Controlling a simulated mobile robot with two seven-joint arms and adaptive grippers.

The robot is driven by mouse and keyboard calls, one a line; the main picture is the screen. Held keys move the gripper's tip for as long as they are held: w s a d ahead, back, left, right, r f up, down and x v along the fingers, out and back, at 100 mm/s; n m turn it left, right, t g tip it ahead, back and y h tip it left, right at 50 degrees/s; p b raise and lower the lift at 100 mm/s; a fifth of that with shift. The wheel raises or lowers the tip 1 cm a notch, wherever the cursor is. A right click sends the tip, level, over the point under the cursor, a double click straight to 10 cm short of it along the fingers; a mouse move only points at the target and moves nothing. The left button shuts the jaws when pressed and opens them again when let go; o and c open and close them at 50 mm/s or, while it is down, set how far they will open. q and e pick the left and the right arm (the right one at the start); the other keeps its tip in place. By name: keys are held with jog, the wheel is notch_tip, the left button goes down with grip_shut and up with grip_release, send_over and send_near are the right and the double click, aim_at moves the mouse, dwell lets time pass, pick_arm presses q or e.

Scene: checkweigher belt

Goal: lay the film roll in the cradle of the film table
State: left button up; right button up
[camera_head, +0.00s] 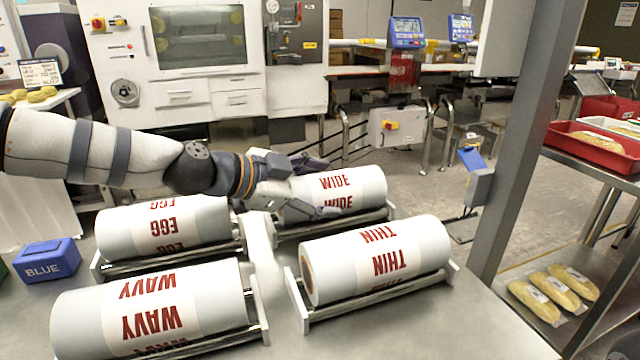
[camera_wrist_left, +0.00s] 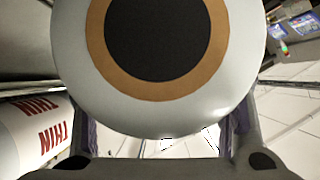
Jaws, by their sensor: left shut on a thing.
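My left gripper (camera_head: 308,188) reaches in from the left and is shut on the end of the white film roll marked WIDE (camera_head: 357,186). In the left wrist view the end of this roll (camera_wrist_left: 97,88), with a brown core ring and dark hole, fills the space between the fingers. The roll lies level at its cradle (camera_head: 391,211) at the back right of the grey table (camera_head: 400,318); I cannot tell whether it rests on the rods or is just above them. My right gripper is not in view.
Rolls marked EGG (camera_head: 195,224), WAVY (camera_head: 205,300) and THIN (camera_head: 425,245) lie in other cradles close by. A blue box marked BLUE (camera_head: 48,262) stands at the left.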

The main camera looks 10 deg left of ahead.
pick_arm(q)
jog(key=o, duration=1.8)
notch_tip(320, 180, up, 10)
jog(key=shift+f, duration=0.1)
